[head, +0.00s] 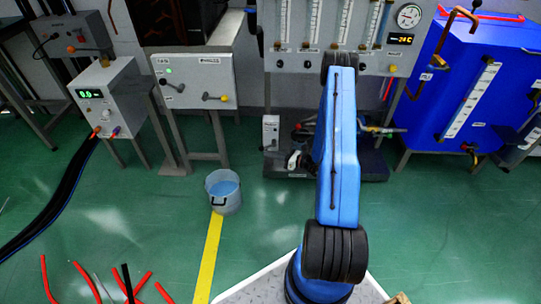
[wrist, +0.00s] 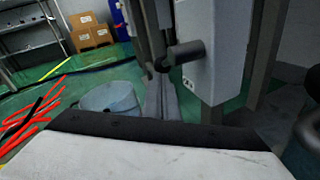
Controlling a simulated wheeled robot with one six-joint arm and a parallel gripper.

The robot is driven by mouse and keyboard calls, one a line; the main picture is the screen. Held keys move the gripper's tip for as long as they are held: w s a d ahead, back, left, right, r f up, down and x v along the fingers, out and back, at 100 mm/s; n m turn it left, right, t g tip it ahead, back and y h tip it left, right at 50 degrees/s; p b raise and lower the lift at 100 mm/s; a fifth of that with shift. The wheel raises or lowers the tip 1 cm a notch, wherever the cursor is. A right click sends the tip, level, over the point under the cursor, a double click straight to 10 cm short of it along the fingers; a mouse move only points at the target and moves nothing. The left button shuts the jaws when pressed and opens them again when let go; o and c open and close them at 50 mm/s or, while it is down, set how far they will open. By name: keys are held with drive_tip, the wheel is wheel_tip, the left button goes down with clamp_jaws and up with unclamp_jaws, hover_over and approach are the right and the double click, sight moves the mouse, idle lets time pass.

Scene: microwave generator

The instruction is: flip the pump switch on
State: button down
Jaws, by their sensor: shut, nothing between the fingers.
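A small light grey box (head: 270,131), which looks like the pump's switch box, stands on a post at the left of the pump (head: 345,150) below the flow-meter panel. The box (wrist: 212,50) is close in the wrist view. A dark, stubby switch (wrist: 186,52) sticks out from its face to the left; I cannot tell its setting. My gripper (wrist: 155,132) fills the bottom of the wrist view, shut and empty, below and in front of the switch and apart from it. In the head view my gripper (head: 294,160) is partly hidden beside my arm, just below the box.
A grey bucket of water (head: 223,192) stands on the floor to the left. A panel with two levers (head: 195,82) is behind it. The flow-meter panel (head: 293,62) stands above, and a blue tank (head: 475,85) is at the right. Red tubes (wrist: 32,120) lie on the floor.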

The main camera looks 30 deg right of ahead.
drive_tip(key=shift+w+a+r, duration=0.4)
drive_tip(key=shift+a+r, duration=0.15)
drive_tip(key=shift+r, duration=0.15)
drive_tip(key=shift+w+a+r, duration=0.35)
drive_tip(key=shift+a+r, duration=0.15)
drive_tip(key=shift+r, duration=0.15)
idle(1.1)
drive_tip(key=s+d+f, duration=0.5)
drive_tip(key=s+f, duration=0.2)
drive_tip(key=s, duration=0.2)
drive_tip(key=shift+s+f, duration=0.3)
